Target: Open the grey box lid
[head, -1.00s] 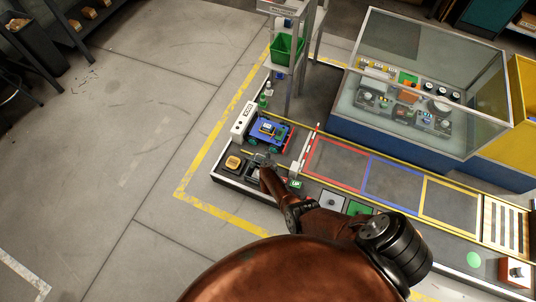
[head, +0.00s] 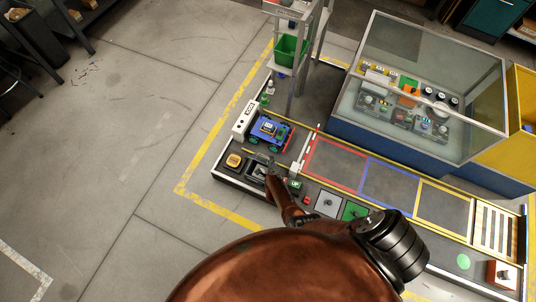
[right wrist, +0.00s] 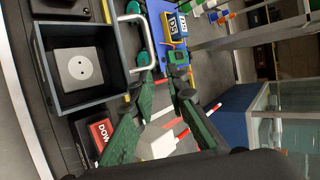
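A pale U-shaped handle (right wrist: 140,22) stands out at the box's right side; I cannot make out the lid's full angle. In the head view the box (head: 256,171) is small and partly hidden by my right gripper (head: 270,173). In the right wrist view my right gripper (right wrist: 163,76) has its green fingers apart with nothing seen between them; one fingertip is close to the handle's lower end. My left gripper is not in view.
A blue wheeled vehicle (head: 269,131) stands just behind the box. An orange button (head: 234,160) lies left of it, and a red block with white letters (right wrist: 101,130) lies beside it. A glass case (head: 425,85) stands at the back right. Marked squares (head: 337,163) on the bench are clear.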

